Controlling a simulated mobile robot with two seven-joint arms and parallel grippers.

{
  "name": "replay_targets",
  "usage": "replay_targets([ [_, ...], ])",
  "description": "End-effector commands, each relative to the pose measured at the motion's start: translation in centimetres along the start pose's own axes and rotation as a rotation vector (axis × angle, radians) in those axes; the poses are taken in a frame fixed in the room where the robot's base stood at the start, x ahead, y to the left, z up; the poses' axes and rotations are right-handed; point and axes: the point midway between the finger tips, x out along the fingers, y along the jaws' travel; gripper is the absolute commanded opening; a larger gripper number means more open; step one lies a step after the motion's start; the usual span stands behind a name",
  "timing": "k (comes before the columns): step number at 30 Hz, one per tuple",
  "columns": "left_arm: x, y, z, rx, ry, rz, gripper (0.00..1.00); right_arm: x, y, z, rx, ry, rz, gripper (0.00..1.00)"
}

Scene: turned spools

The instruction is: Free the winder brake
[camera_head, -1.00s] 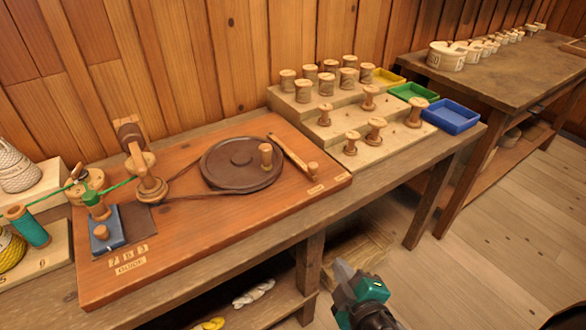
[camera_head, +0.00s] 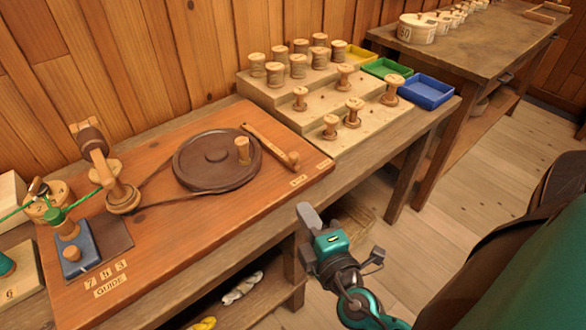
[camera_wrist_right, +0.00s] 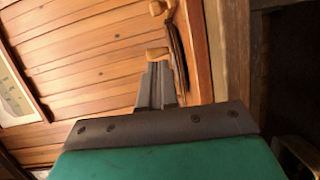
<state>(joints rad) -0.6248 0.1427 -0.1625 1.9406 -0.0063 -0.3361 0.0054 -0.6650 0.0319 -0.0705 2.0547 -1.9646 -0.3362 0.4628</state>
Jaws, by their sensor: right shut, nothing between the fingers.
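The winder stands on a reddish-brown board (camera_head: 180,235). It has a dark flat wheel (camera_head: 205,172) with a wooden crank knob (camera_head: 243,151). A slim wooden bar (camera_head: 265,143), which looks like the brake lever, lies along the wheel's right side with a round knob (camera_head: 292,160) at its near end. I cannot tell whether the bar touches the wheel. My right gripper (camera_head: 306,212) is shut and empty, in front of the bench edge and apart from the knob. Its shut fingers also show in the right wrist view (camera_wrist_right: 157,85). My left gripper is out of view.
A stepped wooden rack (camera_head: 320,110) of several spools stands right of the board, with yellow, green and blue trays (camera_head: 428,91) beside it. A second table (camera_head: 465,50) stands at the back right. A blue guide block (camera_head: 76,250) sits at the board's left.

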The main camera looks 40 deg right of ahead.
Motion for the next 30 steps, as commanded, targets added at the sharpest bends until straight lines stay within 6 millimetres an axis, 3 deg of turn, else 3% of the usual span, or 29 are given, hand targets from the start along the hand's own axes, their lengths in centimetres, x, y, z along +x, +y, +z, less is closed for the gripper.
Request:
replay_targets([
  [8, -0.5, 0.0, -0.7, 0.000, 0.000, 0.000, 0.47, 1.9, 0.3, 0.0, 0.002, -0.002, 0.002, 0.00],
  [22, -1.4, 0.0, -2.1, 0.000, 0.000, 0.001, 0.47, 10.4, 0.2, -0.1, 0.002, -0.001, 0.001, 0.00],
  [30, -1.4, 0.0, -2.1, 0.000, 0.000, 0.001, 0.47, 12.6, 0.0, 2.5, -0.001, 0.000, 0.000, 0.00],
])
